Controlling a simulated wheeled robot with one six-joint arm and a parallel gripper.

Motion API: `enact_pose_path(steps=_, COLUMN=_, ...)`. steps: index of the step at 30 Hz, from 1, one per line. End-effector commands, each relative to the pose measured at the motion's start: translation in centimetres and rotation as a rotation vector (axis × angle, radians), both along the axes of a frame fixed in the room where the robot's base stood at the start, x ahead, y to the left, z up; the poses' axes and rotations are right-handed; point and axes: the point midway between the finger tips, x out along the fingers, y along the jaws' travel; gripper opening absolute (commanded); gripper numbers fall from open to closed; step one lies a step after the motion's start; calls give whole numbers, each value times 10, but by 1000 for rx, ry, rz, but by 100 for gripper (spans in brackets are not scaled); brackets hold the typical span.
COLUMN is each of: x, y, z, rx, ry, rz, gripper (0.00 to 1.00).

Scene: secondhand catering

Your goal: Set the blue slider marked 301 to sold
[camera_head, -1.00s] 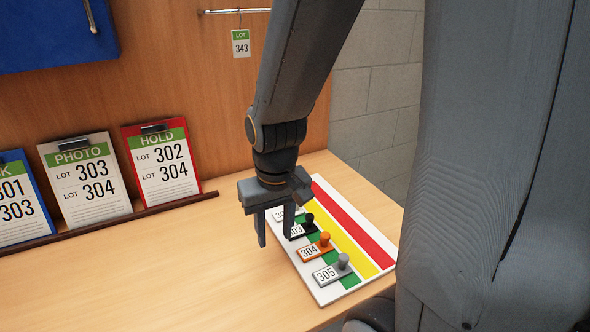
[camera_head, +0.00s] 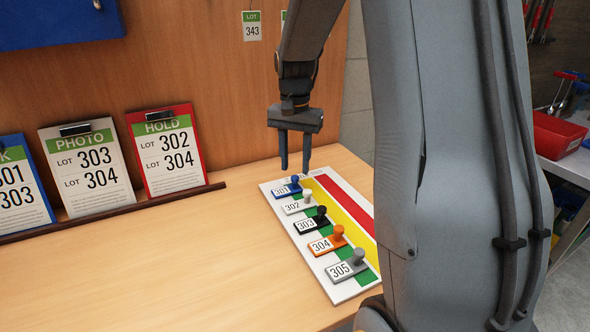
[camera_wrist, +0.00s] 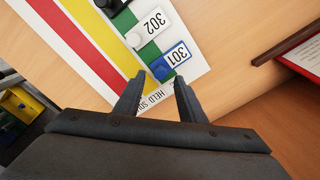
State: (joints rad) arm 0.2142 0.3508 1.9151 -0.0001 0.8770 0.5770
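The blue slider marked 301 (camera_head: 285,190) is the farthest slider on the white board (camera_head: 346,294). Its knob (camera_head: 295,179) stands at the green band, left of the yellow band (camera_head: 347,222) and red band (camera_head: 347,202). My gripper (camera_head: 295,171) is open and empty, fingers pointing down above the far end of the board, near slider 301. Lettering at the board's end, partly hidden by a finger, includes HELD.
Sliders 302 (camera_head: 298,206), 303 (camera_head: 311,224), 304 (camera_head: 326,244) and 305 (camera_head: 345,268) follow in a row toward me, knobs at the green band. Clipboards, including PHOTO (camera_head: 87,166) and HOLD (camera_head: 166,150), lean at the left behind a dark ledge (camera_head: 118,211). The front-left table is clear.

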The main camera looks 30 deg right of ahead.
Motion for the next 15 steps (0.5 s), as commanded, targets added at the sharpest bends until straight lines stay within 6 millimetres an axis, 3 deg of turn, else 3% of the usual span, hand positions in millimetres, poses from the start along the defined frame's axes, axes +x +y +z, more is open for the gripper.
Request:
enact_pose_path(steps=6, x=0, y=1, z=-24, rx=1, ry=1, rz=2, gripper=37)
enact_pose_path(steps=15, x=0, y=1, z=-30, rx=0, ry=-1, rz=2, gripper=37)
